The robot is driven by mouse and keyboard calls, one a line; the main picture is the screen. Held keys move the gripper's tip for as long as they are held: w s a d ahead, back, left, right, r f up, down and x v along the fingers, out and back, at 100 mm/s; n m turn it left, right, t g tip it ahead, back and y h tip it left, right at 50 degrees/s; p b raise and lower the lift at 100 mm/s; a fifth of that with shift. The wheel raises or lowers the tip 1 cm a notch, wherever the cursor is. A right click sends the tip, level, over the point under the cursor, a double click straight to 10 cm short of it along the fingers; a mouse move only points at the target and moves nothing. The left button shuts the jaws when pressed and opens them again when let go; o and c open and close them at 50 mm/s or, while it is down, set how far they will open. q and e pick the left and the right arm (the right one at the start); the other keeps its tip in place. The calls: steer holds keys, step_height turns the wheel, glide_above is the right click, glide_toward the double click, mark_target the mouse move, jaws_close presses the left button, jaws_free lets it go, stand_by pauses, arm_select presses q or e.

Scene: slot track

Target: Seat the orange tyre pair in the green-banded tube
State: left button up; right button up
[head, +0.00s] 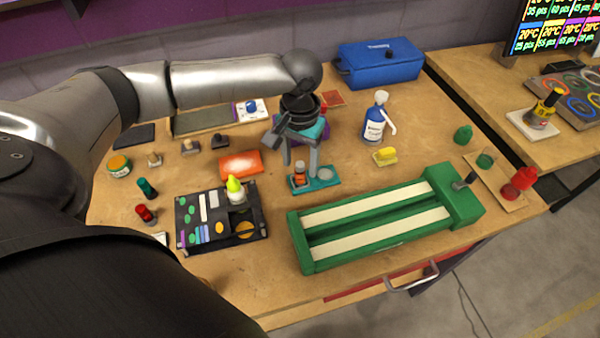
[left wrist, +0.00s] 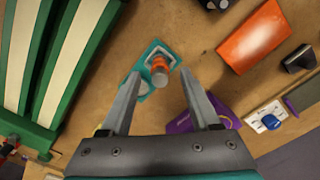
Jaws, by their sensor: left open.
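A small orange piece with grey parts, apparently the orange tyre pair (head: 299,169), stands on a teal base (head: 325,178) near the middle of the bench. My left gripper (head: 300,156) is open and points down over it. In the left wrist view the orange piece (left wrist: 159,66) lies just beyond the fingertips of the gripper (left wrist: 160,84), roughly centred between them, on the teal base (left wrist: 143,88). I see no contact.
A green slotted track (head: 445,190) lies at the front right. A dark tray of parts (head: 222,240) with a yellow-capped bottle (head: 235,190) is at the front left. An orange box (head: 240,164), a blue spray bottle (head: 374,125) and a yellow block (head: 386,155) stand around the gripper.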

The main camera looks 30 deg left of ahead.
mark_target(300, 163)
arm_select(q)
jaws_close()
stand_by(0.3)
steer(key=shift+r, duration=0.1)
step_height(300, 163, up, 20)
steer(key=p, duration=0.4)
steer(key=shift+p, duration=0.3)
